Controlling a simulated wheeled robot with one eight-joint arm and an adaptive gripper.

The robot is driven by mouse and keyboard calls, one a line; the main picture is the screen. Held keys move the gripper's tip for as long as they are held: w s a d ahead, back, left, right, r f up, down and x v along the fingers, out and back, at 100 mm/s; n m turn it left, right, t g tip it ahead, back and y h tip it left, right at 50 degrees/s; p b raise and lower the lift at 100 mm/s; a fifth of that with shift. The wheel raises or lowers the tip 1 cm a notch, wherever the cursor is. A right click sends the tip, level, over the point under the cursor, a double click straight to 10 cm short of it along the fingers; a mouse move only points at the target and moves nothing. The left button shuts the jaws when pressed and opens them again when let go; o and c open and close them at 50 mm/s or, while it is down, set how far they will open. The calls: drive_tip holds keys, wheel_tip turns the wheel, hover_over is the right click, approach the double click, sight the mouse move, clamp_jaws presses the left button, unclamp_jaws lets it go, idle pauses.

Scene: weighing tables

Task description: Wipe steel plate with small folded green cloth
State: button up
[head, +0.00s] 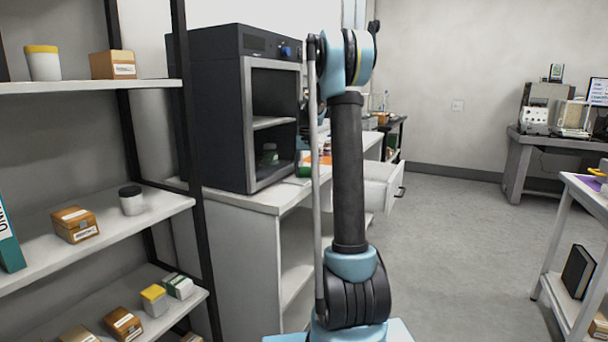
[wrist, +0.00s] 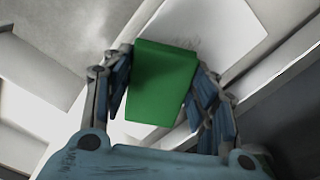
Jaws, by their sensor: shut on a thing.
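My gripper (wrist: 163,72) is shut on the small folded green cloth (wrist: 163,92), which sits between its two fingers in the wrist view. A pale, flat, rectangular piece (wrist: 225,28) lies beyond the cloth, with a faint dark smudge on it near the cloth's far edge. It looks like the steel plate. I cannot tell whether the cloth touches it. In the head view my arm stands upright in the middle and my gripper cannot be made out.
A dark oven-like cabinet (head: 220,110) with an open front stands on a white bench (head: 255,200). A drawer (head: 378,195) sticks out beyond my arm. A shelf rack (head: 110,218) with small boxes and jars is close at left. The grey floor at right is clear before a white table (head: 585,195).

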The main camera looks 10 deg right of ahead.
sight(303, 173)
drive_tip(key=shift+w+d, duration=0.9)
drive_tip(key=shift+w, duration=0.3)
drive_tip(key=shift+w+d, duration=0.85)
drive_tip(key=shift+w, duration=0.35)
drive_tip(key=shift+w+d+r, duration=0.25)
drive_tip(key=shift+w+d, duration=0.1)
drive_tip(key=shift+w, duration=0.15)
drive_tip(key=shift+s+d+r, duration=0.15)
drive_tip(key=shift+d+r, duration=0.1)
drive_tip(key=shift+r, duration=0.1)
drive_tip(key=shift+w+d+f, duration=0.2)
drive_tip(key=shift+w+f, duration=0.3)
drive_tip(key=shift+f, duration=0.25)
drive_tip(key=s+a, duration=0.3)
drive_tip(key=shift+a+r, duration=0.15)
drive_tip(key=shift+a, duration=0.1)
drive_tip(key=shift+s+d, duration=0.15)
drive_tip(key=shift+s, duration=0.35)
drive_tip(key=shift+s+a, duration=0.95)
drive_tip(key=shift+s, duration=0.3)
drive_tip(key=shift+s+a, duration=0.9)
drive_tip(key=shift+s, duration=0.35)
drive_tip(key=shift+s+a, duration=0.55)
drive_tip(key=shift+s, duration=0.2)
drive_tip(key=shift+s+a, duration=0.5)
drive_tip(key=shift+s, duration=0.25)
